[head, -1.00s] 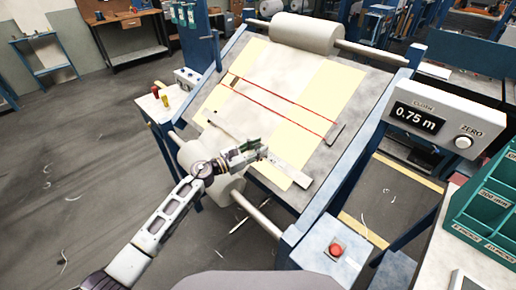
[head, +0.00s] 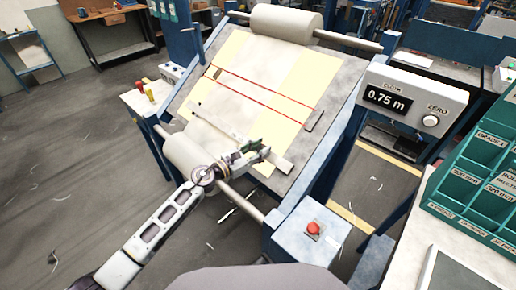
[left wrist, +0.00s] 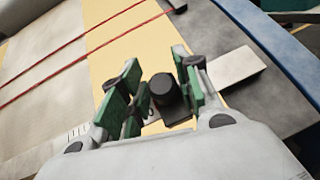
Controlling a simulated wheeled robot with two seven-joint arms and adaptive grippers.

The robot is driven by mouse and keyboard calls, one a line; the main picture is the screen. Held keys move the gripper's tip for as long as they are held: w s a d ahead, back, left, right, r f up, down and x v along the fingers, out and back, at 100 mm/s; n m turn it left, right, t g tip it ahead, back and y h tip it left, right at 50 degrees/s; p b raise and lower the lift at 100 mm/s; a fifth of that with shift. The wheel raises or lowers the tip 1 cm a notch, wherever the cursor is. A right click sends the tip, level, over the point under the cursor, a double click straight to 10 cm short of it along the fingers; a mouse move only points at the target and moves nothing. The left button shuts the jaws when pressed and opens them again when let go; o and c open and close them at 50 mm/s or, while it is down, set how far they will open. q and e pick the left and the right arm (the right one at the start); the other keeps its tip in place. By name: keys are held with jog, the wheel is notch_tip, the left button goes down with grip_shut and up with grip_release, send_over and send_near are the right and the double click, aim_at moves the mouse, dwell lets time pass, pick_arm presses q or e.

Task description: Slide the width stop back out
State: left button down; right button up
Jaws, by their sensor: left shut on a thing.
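The width stop shows as a black knob (left wrist: 168,92) between the green-padded fingers of my left gripper (left wrist: 158,88) in the left wrist view. The left gripper (head: 259,149) is shut on it. In the head view the fingers hide the stop. The stop sits on a pale flat bar (head: 279,164) that lies across the near part of the sloped table. The bar's bare right end also shows in the left wrist view (left wrist: 236,66), with scale marks on its left part. My right gripper is not in view.
Two red lines (head: 262,89) cross the cloth beyond the bar, with a dark block (head: 314,118) at their right end. A cloth roller (head: 187,156) lies at the near edge. A display (head: 388,98) reads 0.75 m. A red button (head: 313,228) stands at the near right corner.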

pick_arm(q)
jog(key=shift+s+d+f, duration=0.15)
jog(key=shift+s+d, duration=0.05)
jog(key=shift+s, duration=0.05)
jog(key=c, duration=1.5)
grip_release()
jog(key=shift+o, duration=1.7)
jog(key=shift+s+d, duration=0.1)
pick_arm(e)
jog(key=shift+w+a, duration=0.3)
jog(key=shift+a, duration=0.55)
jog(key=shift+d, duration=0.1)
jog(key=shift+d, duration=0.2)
